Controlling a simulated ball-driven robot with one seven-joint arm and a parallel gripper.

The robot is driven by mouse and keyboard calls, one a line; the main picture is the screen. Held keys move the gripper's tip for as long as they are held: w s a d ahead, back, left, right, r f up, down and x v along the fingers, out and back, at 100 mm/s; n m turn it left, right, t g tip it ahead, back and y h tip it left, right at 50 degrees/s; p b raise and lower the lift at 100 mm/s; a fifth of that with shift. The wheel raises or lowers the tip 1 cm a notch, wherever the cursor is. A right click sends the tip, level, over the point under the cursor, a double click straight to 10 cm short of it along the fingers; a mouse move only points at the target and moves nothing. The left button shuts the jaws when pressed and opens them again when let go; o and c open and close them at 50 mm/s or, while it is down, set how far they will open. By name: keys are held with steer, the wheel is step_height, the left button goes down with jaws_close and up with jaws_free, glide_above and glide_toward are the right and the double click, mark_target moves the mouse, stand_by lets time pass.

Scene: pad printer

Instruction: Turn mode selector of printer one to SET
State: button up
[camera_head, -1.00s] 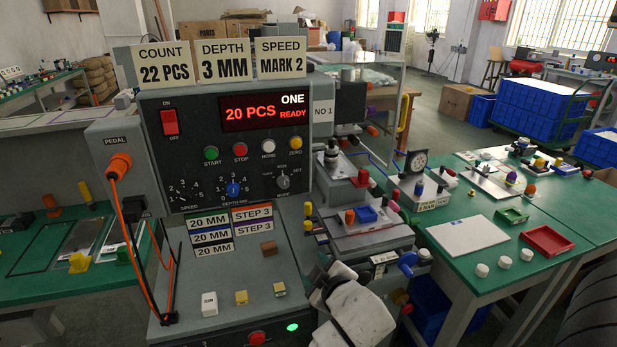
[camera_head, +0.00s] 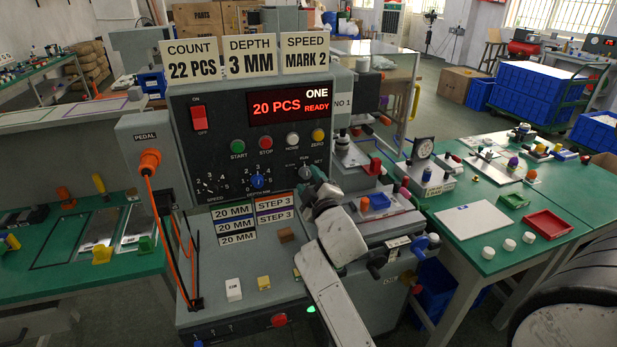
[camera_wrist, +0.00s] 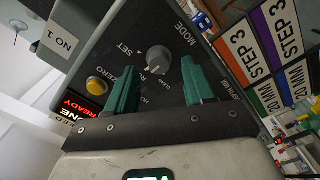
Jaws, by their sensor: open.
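Printer one (camera_head: 180,150) has a dark panel with a red display reading 20 PCS, ONE, READY. Its mode selector is a round grey knob, seen in the wrist view (camera_wrist: 163,68) with MODE and SET printed beside it. I cannot tell for sure which label its pointer faces. My gripper (camera_wrist: 158,90) is open, with its two teal fingers on either side of the knob's near edge and no clear contact. In the head view my gripper (camera_head: 312,180) is at the panel's lower right and hides most of the knob.
The yellow ZERO button (camera_head: 317,135) is just above the selector, and the blue depth knob (camera_head: 257,181) is to its left. STEP 3 labels (camera_head: 275,209) lie below. An orange pedal cable (camera_head: 160,210) hangs at the left. A green table (camera_head: 545,195) stands at the right.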

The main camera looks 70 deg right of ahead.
steer(key=shift+w+d, duration=0.45)
steer(key=shift+d, duration=0.1)
steer(key=shift+c, duration=0.3)
jaws_close()
